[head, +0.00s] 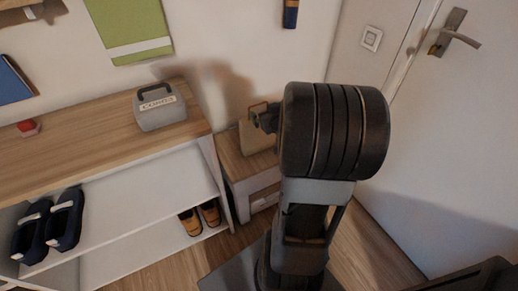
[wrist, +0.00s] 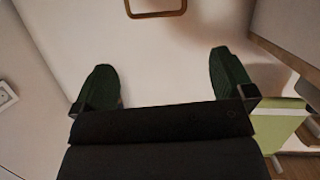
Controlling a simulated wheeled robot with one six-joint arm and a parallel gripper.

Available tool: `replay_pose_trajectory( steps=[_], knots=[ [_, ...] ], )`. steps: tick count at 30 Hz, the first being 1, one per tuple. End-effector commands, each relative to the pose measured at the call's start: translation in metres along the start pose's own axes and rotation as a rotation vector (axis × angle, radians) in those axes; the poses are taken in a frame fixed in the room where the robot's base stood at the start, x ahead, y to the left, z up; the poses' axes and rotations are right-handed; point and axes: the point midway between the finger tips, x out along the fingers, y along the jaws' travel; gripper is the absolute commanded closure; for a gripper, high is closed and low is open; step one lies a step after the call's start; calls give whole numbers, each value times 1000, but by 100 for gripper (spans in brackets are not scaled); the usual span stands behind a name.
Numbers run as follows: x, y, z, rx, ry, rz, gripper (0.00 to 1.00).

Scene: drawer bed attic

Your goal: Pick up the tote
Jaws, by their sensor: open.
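A tan tote (head: 257,139) with a thin upright handle stands on a small low wooden cabinet, partly hidden behind my arm in the head view. In the wrist view a brown loop (wrist: 156,14), which looks like its handle, shows at the top edge. The tote's body is out of that picture. My gripper (wrist: 162,80) is open, with its two dark green fingers wide apart and nothing between them. In the head view my gripper (head: 264,117) is mostly hidden by my wrist and shows just at the tote's handle. I cannot tell whether they touch.
A grey labelled box (head: 160,110) with a dark handle stands on the wooden shelf top (head: 80,152) to the left. Dark shoes (head: 48,225) and tan shoes (head: 200,218) stand on lower shelves. A white door (head: 450,150) is at right. The small cabinet (head: 236,165) adjoins the shelf.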

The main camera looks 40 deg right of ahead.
Motion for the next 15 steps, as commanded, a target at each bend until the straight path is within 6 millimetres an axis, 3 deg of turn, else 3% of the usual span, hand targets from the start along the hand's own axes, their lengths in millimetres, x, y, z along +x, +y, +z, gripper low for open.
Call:
replay_pose_trajectory(
  steps=[1, 6, 10, 15],
  knots=[
    [8, 6, 27, 15, 34, -17, 0],
    [11, 15, 51, 52, 127, -82, 0],
    [18, 16, 56, 66, 160, -109, 0],
    [47, 12, 51, 69, 171, -120, 0]
  ],
)
